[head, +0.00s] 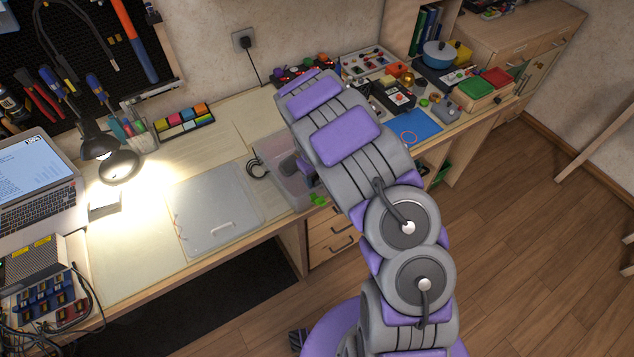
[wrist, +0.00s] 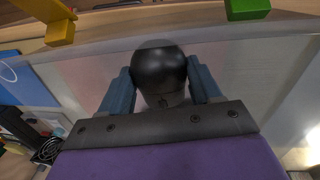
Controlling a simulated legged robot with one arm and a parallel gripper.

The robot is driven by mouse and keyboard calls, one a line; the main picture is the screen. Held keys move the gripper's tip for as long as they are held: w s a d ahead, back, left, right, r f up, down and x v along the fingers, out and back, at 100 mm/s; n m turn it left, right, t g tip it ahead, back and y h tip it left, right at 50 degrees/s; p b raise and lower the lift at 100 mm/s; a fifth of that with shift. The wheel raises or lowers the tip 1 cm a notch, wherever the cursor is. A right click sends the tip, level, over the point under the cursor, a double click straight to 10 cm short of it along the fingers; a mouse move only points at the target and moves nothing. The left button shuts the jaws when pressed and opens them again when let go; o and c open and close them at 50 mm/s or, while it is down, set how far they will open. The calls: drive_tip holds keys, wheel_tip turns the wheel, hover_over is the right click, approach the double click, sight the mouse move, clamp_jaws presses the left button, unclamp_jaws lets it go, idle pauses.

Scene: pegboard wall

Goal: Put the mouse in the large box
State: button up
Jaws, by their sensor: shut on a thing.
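The mouse (wrist: 159,66), dark and rounded with a glossy top, is between the two blue-grey fingers of my gripper (wrist: 162,82) in the wrist view. My gripper is shut on it. The large box (head: 291,194) is a clear, open-topped container near the table's front edge in the head view, partly hidden by my arm. Its pale, see-through surfaces (wrist: 245,65) lie around and below the mouse in the wrist view. My gripper is over or within the box; the exact height cannot be told. The head view mostly hides the mouse.
A grey translucent lid (head: 216,214) lies flat left of the box. A green clip (head: 318,199) is at the box's front; a yellow clip (wrist: 60,32) shows in the wrist view. Electronics and a blue mat (head: 415,127) crowd the right.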

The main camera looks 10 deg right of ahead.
sight(317, 181)
wheel_tip(317, 181, down, 4)
drive_tip(key=shift+r+b, duration=0.25)
drive_tip(key=shift+b, duration=0.1)
drive_tip(key=shift+r, duration=0.1)
drive_tip(key=o, duration=1.2)
